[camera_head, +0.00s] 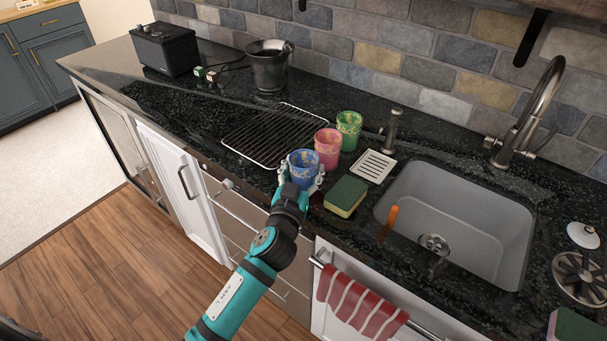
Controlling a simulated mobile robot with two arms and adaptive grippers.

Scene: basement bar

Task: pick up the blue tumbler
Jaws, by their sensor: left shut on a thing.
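The blue tumbler (303,167) is upright near the front of the dark counter, the nearest of three tumblers in a slanting row. My left gripper (301,182) reaches it from the front and is shut on it, with a finger on each side. The tumbler's lower part is partly hidden by the gripper, so I cannot tell whether its base touches the counter. My right gripper is not in view.
A pink tumbler (327,149) and a green tumbler (348,131) stand just behind. A wire rack (268,136) lies to the left. A sponge (345,196), a slotted soap dish (373,166) and the sink (490,215) are to the right. A metal bucket (268,68) stands at the back.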

